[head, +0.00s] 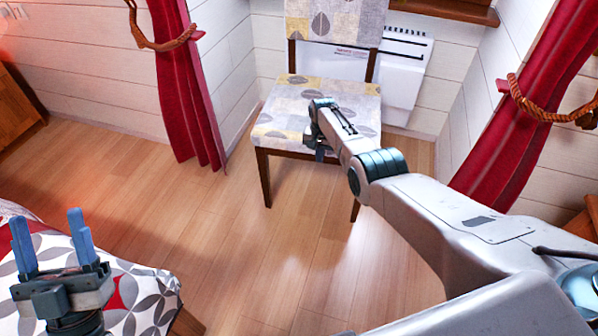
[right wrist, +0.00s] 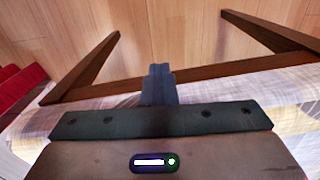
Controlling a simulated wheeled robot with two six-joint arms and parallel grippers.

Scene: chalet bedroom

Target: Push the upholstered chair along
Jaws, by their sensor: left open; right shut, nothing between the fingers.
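The upholstered chair (head: 290,110) has dark wooden legs and a grey, white and yellow leaf-patterned seat and back. It stands upright on the floor in the alcove, facing me. My right gripper (head: 320,155) is at the seat's front edge, with its fingers shut and empty. In the right wrist view, the shut fingers (right wrist: 158,80) overlap the chair's front rail (right wrist: 215,70); I cannot tell whether they touch it. My arm hides part of the seat and a front leg. My left gripper (head: 50,228) is open and empty, above the patterned bed cover at lower left.
A white wall heater (head: 405,75) is close behind the chair. Red curtains hang left (head: 185,90) and right (head: 530,120) of the alcove. The bed (head: 140,290) fills the lower left corner. The wooden floor (head: 230,245) in front of the chair is clear.

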